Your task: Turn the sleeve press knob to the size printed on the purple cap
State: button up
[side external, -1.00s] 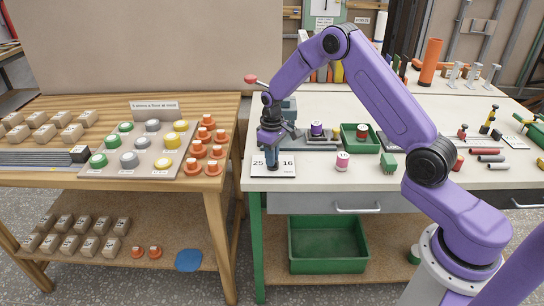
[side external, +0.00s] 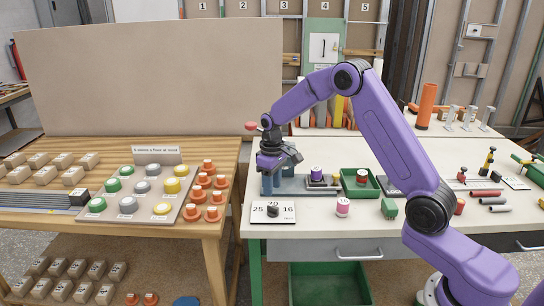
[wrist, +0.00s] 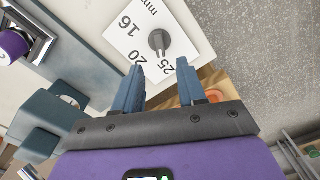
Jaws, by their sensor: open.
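The dark knob (side external: 272,212) stands on a white dial plate (side external: 287,216) marked 16, 20 and 25 at the bench's front left corner. In the wrist view, the narrow grip of the knob (wrist: 158,40) appears to point roughly toward 25. My gripper (wrist: 157,87) is open and empty; its two blue fingers are apart from the knob. In the side view, it hangs above the plate. A purple cap (side external: 316,172) stands on the press behind the plate; it also shows at the wrist view's left edge (wrist: 12,47). Its printed size is not legible.
A red-balled lever (side external: 251,126) stands behind my gripper. A wooden table (side external: 120,222) with coloured buttons is left.

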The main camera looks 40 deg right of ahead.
notch_tip(320, 180, up, 10)
jog(key=shift+r, duration=0.2)
dwell(0.3)
